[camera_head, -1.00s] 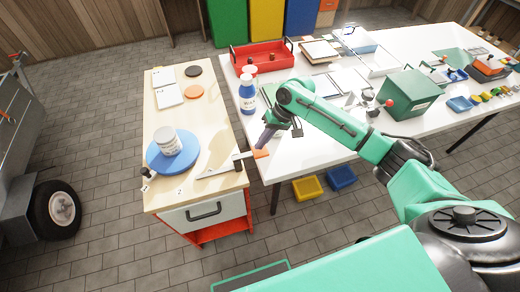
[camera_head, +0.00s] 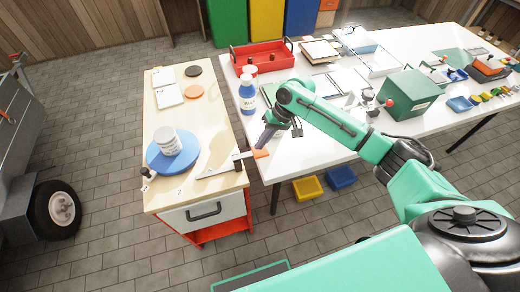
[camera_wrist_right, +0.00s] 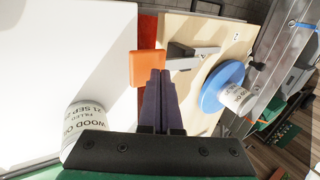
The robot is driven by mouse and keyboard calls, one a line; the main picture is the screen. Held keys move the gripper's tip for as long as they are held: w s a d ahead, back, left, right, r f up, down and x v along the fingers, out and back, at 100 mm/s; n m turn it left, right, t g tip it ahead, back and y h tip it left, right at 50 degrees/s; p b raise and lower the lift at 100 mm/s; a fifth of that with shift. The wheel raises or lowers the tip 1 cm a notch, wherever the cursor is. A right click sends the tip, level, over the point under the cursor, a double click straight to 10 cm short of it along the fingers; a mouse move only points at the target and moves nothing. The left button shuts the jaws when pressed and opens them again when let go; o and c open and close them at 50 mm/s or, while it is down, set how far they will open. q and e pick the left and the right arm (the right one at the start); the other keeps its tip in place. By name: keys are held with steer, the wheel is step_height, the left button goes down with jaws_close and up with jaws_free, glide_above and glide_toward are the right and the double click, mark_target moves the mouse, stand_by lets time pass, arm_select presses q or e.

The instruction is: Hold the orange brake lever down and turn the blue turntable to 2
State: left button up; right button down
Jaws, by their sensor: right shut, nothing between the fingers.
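The blue turntable (camera_head: 156,163) lies flat near the front of the wooden bench top, with a white labelled jar (camera_head: 166,141) standing on it. It also shows in the right wrist view (camera_wrist_right: 211,97). The orange brake lever end (camera_head: 261,154) sticks out past the bench top's right edge on a grey metal arm. In the right wrist view the orange end (camera_wrist_right: 146,68) is just beyond my right gripper (camera_wrist_right: 159,73). My right gripper (camera_head: 263,147) is shut and empty, its purple fingers at or just above the lever; contact cannot be told. My left gripper is out of view.
A black knob (camera_head: 146,172) and small white marks sit by the turntable's front edge. White cards (camera_head: 168,95) and an orange disc (camera_head: 194,92) lie farther back. A blue-and-white bottle (camera_head: 247,97) and red tray (camera_head: 266,61) stand on the white table beside my right arm.

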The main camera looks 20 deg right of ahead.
steer(key=shift+f, duration=1.2)
steer(key=shift+f+b, duration=0.35)
steer(key=shift+f, duration=0.3)
